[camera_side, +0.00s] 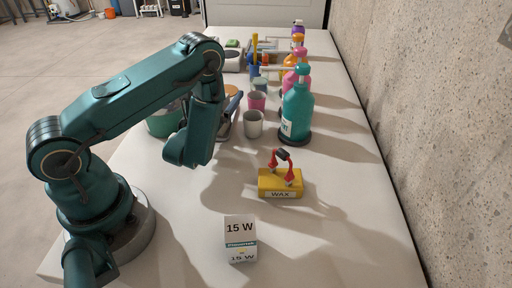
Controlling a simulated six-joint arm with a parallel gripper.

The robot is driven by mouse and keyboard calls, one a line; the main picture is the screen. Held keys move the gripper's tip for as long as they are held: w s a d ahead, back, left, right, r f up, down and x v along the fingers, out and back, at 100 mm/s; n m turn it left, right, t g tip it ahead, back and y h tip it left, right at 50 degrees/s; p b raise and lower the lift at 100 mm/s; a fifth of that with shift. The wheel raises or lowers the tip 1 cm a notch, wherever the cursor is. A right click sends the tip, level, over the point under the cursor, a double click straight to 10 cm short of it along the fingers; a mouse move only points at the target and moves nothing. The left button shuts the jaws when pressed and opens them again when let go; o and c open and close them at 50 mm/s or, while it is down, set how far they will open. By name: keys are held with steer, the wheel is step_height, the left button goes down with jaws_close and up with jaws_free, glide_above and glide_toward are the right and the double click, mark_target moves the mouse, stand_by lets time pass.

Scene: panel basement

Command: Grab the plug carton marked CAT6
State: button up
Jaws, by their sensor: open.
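I cannot make out a carton marked CAT6 in this view. A small white carton (241,240) at the front of the table reads "15 W" on its top and front, with a teal band between. My gripper (187,158) is at the lower end of my teal arm, above the left part of the table. It is open and I see nothing held in it. Its fingertips are hard to make out from this side. It is behind and to the left of the white carton, well apart from it.
A yellow block labelled WAX (280,184) with red and black parts on top stands mid-table. Behind it are a white cup (253,124), a pink cup (257,101) and a teal pump bottle (297,112). More bottles line the right side by the wall. The front right is clear.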

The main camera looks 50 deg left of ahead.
jaws_close()
steer(key=shift+r, duration=0.1)
